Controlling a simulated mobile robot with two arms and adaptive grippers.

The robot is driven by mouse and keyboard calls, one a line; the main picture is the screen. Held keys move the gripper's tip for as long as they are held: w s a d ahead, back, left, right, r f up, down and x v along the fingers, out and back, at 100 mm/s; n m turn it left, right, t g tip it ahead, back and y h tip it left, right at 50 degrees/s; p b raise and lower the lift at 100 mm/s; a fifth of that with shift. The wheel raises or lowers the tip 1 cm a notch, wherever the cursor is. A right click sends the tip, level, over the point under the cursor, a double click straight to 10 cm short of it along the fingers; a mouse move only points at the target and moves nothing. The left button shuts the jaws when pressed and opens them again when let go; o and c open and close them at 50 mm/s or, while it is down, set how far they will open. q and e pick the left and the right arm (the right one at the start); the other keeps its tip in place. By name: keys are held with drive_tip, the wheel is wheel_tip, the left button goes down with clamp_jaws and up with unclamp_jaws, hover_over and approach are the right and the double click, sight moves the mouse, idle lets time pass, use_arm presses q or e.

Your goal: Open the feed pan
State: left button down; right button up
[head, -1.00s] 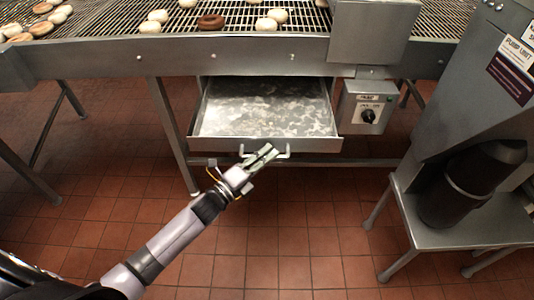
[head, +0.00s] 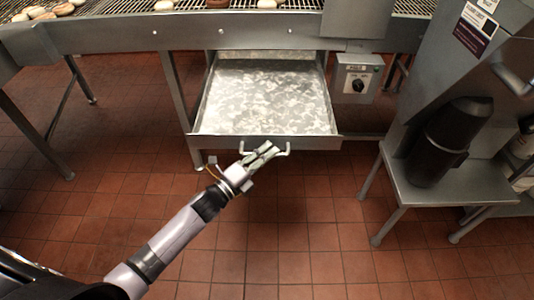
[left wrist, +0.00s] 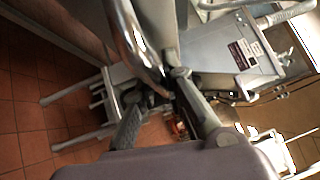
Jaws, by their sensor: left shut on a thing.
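The feed pan (head: 265,97) is a shallow metal drawer with a mottled, shiny bottom. It sticks out from under the conveyor frame in the head view, well open. A bar handle (head: 283,152) runs along its front face. My left gripper (head: 266,153) is at the handle and shut on it. In the left wrist view the handle (left wrist: 135,42) shows as a curved shiny bar between the fingers, partly hidden by them. My right gripper is in neither view.
The conveyor (head: 130,35) with pale and brown doughnuts stands above the pan. A control box (head: 357,78) with a dark knob is right of it. A metal stand (head: 450,187) with a dark cylinder (head: 450,140) is at the right. The tiled floor before the pan is clear.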

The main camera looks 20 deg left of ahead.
use_arm(q)
drive_tip(key=shift+f, duration=0.1)
drive_tip(key=c, duration=1.7)
unclamp_jaws()
drive_tip(key=shift+o, duration=0.2)
drive_tip(key=v, duration=1.2)
